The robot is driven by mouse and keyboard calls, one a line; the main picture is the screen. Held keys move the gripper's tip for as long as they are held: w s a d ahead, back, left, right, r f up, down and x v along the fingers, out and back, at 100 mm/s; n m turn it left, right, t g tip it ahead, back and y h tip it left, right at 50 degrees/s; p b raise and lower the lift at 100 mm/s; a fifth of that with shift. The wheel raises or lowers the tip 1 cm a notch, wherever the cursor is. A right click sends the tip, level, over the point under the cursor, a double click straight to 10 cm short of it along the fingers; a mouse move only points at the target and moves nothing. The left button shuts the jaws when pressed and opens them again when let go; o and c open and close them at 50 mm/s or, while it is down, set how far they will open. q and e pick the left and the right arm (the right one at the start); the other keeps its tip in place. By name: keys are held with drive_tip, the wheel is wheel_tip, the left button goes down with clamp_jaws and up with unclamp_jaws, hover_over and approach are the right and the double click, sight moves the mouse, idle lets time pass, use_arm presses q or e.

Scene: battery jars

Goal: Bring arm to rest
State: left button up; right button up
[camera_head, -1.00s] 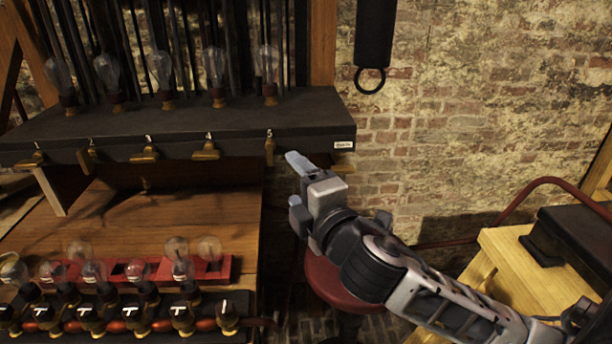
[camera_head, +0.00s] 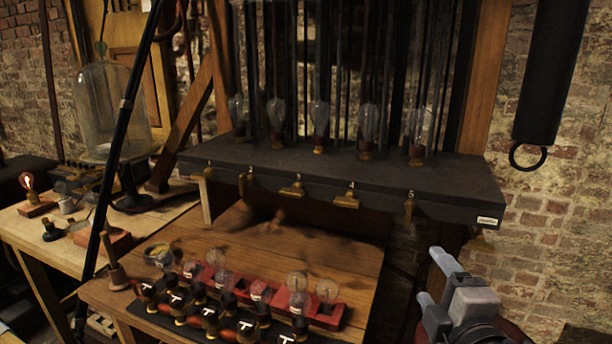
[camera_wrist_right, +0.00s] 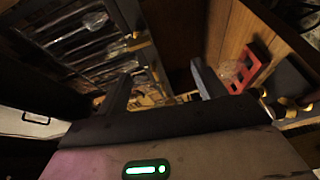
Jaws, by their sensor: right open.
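My right gripper (camera_head: 436,276) is at the lower right of the head view, in front of and below the right end of the dark shelf (camera_head: 340,176). Its two fingers are apart with nothing between them. In the right wrist view the open fingers (camera_wrist_right: 160,85) also show, empty, with part of the shelf's bulbs and rods beyond them at upper left. My left gripper does not show in the head view.
Several bulbs stand on the dark shelf, with numbered brass switches (camera_head: 347,197) along its front edge. A wooden desk (camera_head: 340,265) below holds a red bulb rack (camera_head: 326,315) and several black switches. A glass bell jar (camera_head: 103,105) stands on the left table. A black cylinder (camera_head: 548,70) hangs at right.

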drive_tip(key=s+a+f+m+g+y, duration=0.1)
drive_tip(key=s+f+m, duration=0.3)
drive_tip(key=f, duration=0.6)
drive_tip(key=s+a+f+m+g+y, duration=0.1)
drive_tip(key=s+a+f+m+g, duration=0.2)
drive_tip(key=f, duration=0.7)
drive_tip(key=s+a+f+m+g+y, duration=0.1)
drive_tip(key=s+a+f+m+g, duration=0.2)
drive_tip(key=s+f+m, duration=0.4)
wheel_tip(320, 180, down, 3)
drive_tip(key=shift+s+a+f, duration=0.1)
drive_tip(key=shift+s+a, duration=0.3)
drive_tip(key=shift+s, duration=0.45)
